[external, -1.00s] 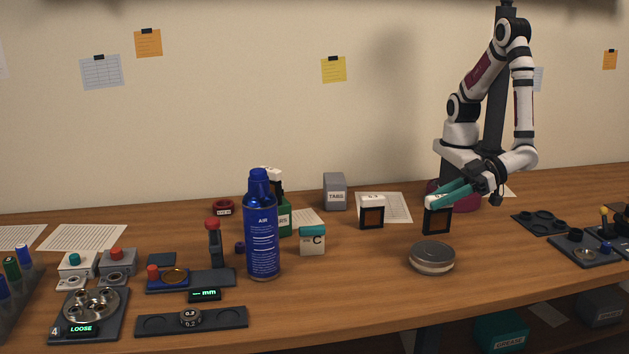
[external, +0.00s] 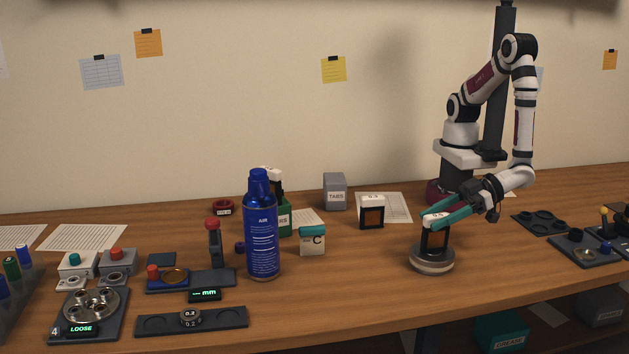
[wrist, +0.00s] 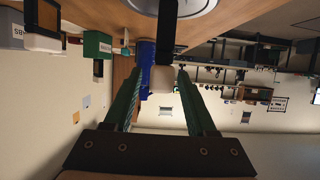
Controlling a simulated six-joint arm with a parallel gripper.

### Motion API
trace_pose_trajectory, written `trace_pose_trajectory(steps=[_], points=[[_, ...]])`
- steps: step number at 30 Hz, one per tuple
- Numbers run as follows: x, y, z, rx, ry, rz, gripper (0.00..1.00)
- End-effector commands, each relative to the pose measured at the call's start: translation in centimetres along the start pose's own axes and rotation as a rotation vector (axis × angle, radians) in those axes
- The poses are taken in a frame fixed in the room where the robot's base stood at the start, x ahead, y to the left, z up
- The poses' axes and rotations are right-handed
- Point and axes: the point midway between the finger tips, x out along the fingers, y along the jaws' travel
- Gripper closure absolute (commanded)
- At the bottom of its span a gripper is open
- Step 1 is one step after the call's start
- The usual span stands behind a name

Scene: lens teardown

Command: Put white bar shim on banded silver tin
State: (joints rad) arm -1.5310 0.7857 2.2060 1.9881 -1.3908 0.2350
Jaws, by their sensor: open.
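The white bar shim (external: 434,239), a dark frame with a brown window and a white top bar, stands upright on the banded silver tin (external: 432,264). My gripper (external: 427,220) is at its top, with one teal finger on each side of the white bar. In the wrist view my gripper (wrist: 157,66) is open, with gaps beside the white bar end (wrist: 163,79). The silver tin (wrist: 190,5) shows there at the top edge. The shim's underside is hidden, but it appears to rest on the lid.
A similar white-topped shim (external: 372,212) stands behind and left of the tin. A teal-topped block (external: 312,241) and a tall blue air can (external: 262,240) stand further left. The wood in front of the tin is clear.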

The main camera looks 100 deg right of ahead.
Motion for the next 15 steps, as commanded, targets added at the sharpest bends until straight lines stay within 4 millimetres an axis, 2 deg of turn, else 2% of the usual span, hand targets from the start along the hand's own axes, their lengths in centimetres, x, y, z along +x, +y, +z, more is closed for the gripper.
trace_pose_trajectory(steps=[2,5,12,15], points=[[-0.7,-0.1,-0.1,0.001,0.0,-0.003,0.43],[-2.7,-0.1,-0.1,0.0,0.0,-0.006,0.43],[-8.8,-0.2,-0.1,0.002,0.0,-0.007,0.43],[-10.7,-0.1,-0.1,0.0,0.001,-0.004,0.43]])
